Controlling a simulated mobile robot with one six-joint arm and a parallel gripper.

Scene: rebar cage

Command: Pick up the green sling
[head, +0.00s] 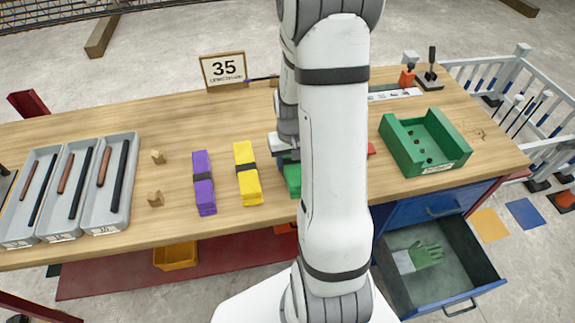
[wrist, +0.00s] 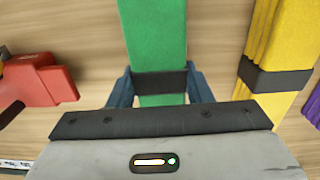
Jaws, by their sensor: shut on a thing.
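The green sling (head: 292,180) is folded into a long bundle with a black band around its middle. In the head view my arm hides most of it. In the wrist view the green sling (wrist: 152,40) runs away from the gripper body. My gripper (wrist: 159,88) is shut on it, with one dark blue finger on each side at the black band. The gripper (head: 284,150) also shows partly in the head view, above the wooden bench. I cannot tell whether the sling is clear of the bench top.
A yellow sling (head: 247,174) and a purple sling (head: 203,184) lie to the left. A red object (wrist: 38,82) lies beside the green sling. A green open bin (head: 390,138) stands at right. Grey trays (head: 134,150) are at left. A blue drawer (head: 485,265) with a glove is open below.

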